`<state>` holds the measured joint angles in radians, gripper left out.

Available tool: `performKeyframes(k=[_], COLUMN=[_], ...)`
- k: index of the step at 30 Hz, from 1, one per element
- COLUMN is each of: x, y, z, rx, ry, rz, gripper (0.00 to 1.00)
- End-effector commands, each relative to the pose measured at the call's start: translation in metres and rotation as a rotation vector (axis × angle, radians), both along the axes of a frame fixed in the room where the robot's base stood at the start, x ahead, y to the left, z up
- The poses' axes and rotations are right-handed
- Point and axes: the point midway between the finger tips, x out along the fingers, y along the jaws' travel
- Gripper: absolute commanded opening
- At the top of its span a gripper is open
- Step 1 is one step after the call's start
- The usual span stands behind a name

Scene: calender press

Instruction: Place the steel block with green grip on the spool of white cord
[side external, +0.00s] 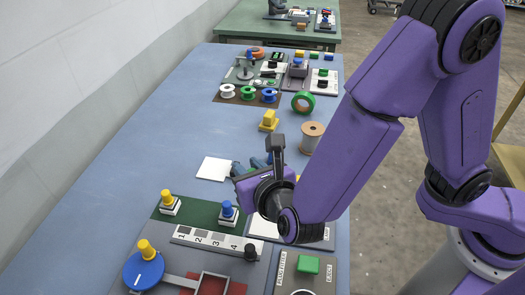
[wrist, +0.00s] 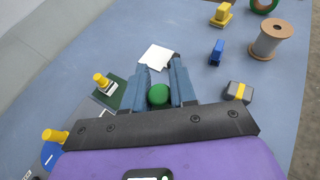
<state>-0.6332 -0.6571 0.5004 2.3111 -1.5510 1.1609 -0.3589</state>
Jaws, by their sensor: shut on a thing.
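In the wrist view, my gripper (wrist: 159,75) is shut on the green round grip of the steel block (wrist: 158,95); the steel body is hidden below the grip. In the side external view my gripper (side external: 252,165) is over the middle of the blue table, and the held block is hidden behind it and the arm. The spool of white cord (side external: 228,91) stands on a brown mat farther back, at the left of a row with a green and a blue spool. It is out of the wrist view, well apart from my gripper.
A white square plate (side external: 214,168) lies left of my gripper. A yellow block (side external: 269,120), a large tan spool (side external: 312,137) and a green tape roll (side external: 303,102) stand farther back. A grey block with a yellow stripe (wrist: 238,92) is nearby. The table's left side is clear.

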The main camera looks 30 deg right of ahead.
Motion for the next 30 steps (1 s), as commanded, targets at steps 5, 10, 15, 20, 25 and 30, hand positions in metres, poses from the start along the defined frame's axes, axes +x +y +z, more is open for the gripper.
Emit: performKeyframes(k=[5,10,15,20,25,30], x=[0.007,0.021,0.025,0.015,0.0,-0.009], y=[-0.023,-0.083,-0.16,-0.227,-0.277,-0.299], z=[0.01,0.032,0.055,0.069,0.078,0.081], rx=[0.005,0.011,0.011,0.008,0.005,0.001], ry=[-0.01,-0.026,-0.033,-0.027,-0.013,-0.002], rz=[-0.059,-0.214,-0.409,-0.581,-0.713,-0.776], gripper=[0.0,0.0,0.0,0.0,0.0,0.0])
